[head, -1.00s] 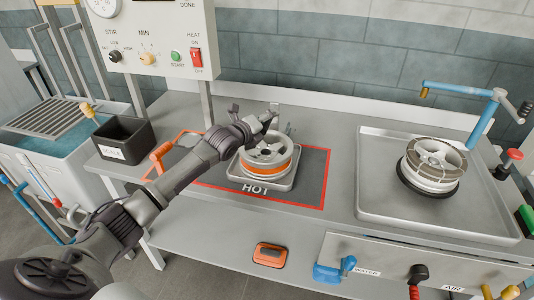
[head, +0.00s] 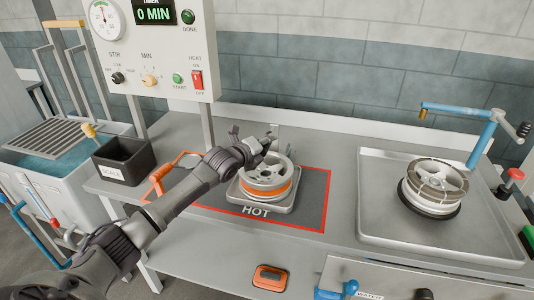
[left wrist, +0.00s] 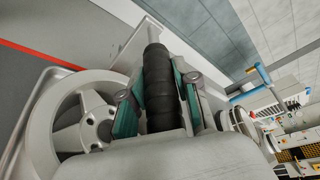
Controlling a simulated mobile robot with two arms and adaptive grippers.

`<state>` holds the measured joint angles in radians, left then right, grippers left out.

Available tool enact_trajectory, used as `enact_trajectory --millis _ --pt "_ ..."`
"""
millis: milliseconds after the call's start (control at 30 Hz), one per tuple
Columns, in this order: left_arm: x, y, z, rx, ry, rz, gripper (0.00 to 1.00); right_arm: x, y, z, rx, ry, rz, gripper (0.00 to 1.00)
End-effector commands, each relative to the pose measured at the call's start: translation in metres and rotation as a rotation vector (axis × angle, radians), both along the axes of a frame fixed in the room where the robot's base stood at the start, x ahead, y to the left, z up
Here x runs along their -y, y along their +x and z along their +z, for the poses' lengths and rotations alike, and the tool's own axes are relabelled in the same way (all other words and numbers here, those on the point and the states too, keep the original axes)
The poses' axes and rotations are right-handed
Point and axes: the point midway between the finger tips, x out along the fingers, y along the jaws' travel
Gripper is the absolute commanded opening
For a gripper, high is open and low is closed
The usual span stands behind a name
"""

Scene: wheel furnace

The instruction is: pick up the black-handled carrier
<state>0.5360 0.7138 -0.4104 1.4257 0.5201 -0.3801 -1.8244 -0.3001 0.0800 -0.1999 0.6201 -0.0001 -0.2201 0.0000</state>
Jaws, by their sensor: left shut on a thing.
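The black-handled carrier (head: 268,207) is a grey square tray over the red-edged HOT mat. On it lies a grey spoked wheel (head: 267,172) with an orange band. My left gripper (head: 268,143) reaches in from the left, above the wheel. In the left wrist view, its two green-padded fingers (left wrist: 158,92) are shut on the ribbed black handle (left wrist: 157,75), one on each side. The spoked wheel (left wrist: 98,120) shows beside the handle there. In the head view the arm hides most of the handle. I cannot tell whether the tray touches the mat. My right gripper is not in view.
A metal tray (head: 375,225) at right holds another wheel (head: 434,188) beneath a blue tap arm (head: 460,110). A control box (head: 160,50) reading 0 MIN hangs behind. A black bin (head: 123,160) and a water tank (head: 60,165) are left. The bench between mat and right tray is clear.

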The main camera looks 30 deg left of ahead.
Motion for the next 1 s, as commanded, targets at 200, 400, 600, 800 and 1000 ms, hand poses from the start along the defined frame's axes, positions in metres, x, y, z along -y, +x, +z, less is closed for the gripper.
enact_trajectory --millis 200,400,600,800,1000 --pt "0.000 0.001 0.024 0.016 0.001 -0.001 0.00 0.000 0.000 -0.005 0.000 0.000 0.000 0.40" --pt "0.000 0.001 0.042 0.018 0.000 -0.001 0.00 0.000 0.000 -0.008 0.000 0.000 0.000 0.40" --pt "0.014 0.000 0.051 0.015 -0.001 -0.003 0.00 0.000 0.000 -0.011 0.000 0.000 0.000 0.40" --pt "0.037 -0.001 0.066 0.018 -0.003 -0.004 0.00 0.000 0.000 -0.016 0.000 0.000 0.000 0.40" --pt "0.073 -0.004 0.088 0.020 -0.003 -0.005 0.00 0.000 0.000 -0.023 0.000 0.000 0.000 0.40"
